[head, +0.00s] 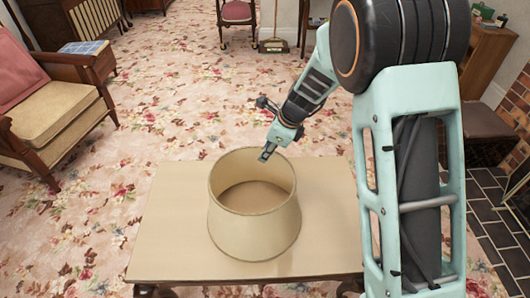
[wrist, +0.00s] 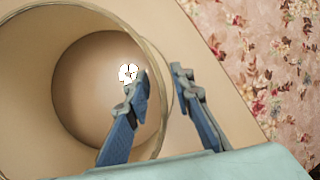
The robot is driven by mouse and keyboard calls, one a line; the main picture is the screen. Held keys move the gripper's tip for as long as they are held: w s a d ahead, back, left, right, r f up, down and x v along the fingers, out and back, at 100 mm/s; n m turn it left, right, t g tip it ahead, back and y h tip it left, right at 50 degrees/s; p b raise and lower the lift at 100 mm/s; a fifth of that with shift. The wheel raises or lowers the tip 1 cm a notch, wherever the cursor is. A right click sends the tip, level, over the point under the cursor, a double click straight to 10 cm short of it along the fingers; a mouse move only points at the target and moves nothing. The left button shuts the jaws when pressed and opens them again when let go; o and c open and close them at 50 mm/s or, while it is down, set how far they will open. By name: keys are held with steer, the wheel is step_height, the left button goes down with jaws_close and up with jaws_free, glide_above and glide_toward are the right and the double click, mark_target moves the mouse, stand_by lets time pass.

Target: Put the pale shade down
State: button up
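The pale shade (head: 252,228) is a cream, open-topped drum, a little wider at the bottom. It appears to stand upright on the light wooden table (head: 172,232). My gripper (head: 266,154) is at the shade's far rim, to the right of its middle. In the wrist view, the shade (wrist: 28,75) fills the left side. My gripper (wrist: 162,82) is open there, with one finger over the inside of the shade and the other outside the wall. The rim passes between the fingers, with gaps visible. Whether either finger touches it is unclear.
A small white shape (wrist: 128,74) shows inside the shade in the wrist view; I cannot tell what it is. The tabletop is otherwise clear. A wooden armchair (head: 50,105) stands at the left on the floral carpet (head: 165,85). Dark hearth tiles (head: 492,212) are at the right.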

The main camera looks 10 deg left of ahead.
steer(key=p+v, duration=0.2)
steer(key=v, duration=0.8)
steer(key=shift+p, duration=0.35)
steer(key=shift+d+r, duration=0.1)
